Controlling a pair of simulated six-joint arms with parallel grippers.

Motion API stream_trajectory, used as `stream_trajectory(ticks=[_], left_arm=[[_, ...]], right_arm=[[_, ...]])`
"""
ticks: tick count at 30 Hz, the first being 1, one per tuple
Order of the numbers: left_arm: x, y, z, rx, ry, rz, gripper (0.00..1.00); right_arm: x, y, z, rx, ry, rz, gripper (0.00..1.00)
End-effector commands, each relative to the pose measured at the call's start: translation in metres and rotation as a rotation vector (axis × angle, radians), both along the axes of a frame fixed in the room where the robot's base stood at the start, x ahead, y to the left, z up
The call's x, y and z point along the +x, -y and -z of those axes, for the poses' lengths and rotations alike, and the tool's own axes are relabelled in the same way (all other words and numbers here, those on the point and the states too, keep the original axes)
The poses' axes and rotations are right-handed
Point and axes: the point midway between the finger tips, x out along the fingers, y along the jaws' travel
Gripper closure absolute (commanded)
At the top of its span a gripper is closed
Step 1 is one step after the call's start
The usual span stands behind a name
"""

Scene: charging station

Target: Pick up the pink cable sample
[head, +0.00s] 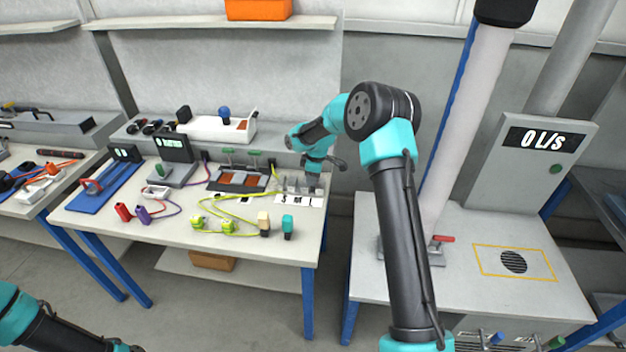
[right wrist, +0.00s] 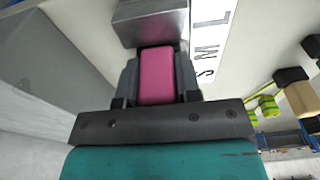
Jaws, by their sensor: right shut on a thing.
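The pink cable sample (right wrist: 157,75) shows in the right wrist view as a pink block between the two fingers of my right gripper (right wrist: 157,88). The fingers are shut on its sides. Its far end meets a grey metal block (right wrist: 150,22); I cannot tell whether it is inside or only against it. In the head view my right gripper (head: 314,184) is low over the right back part of the workbench, and the pink sample is hidden there. Part of my left arm shows at the bottom left, but its gripper is out of frame.
A white S M L label strip (head: 300,200) lies beside the metal blocks. A teal block (head: 287,227), a cream block (head: 264,223), green-yellow clamps (head: 227,227) and red (head: 122,212) and purple (head: 144,215) connectors stand on the workbench.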

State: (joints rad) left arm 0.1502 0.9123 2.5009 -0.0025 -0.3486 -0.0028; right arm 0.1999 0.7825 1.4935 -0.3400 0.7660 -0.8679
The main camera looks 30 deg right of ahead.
Motion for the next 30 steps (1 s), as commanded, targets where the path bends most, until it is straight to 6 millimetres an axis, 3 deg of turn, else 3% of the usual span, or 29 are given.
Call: stream_trajectory(ticks=[8, 17, 23, 30], left_arm=[[0.0, 0.0, 0.0, 0.0, 0.0, 0.0, 0.57], [0.0, 0.0, 0.0, 0.0, 0.0, 0.0, 0.57], [0.0, 0.0, 0.0, 0.0, 0.0, 0.0, 0.57], [0.0, 0.0, 0.0, 0.0, 0.0, 0.0, 0.57]], right_arm=[[0.0, 0.0, -0.007, 0.0, 0.002, 0.0, 0.95], [-0.001, -0.001, -0.038, -0.001, 0.0, 0.0, 0.96], [-0.023, -0.013, -0.038, -0.002, -0.001, -0.001, 0.96], [-0.062, -0.038, -0.043, -0.001, -0.002, -0.003, 0.96]])
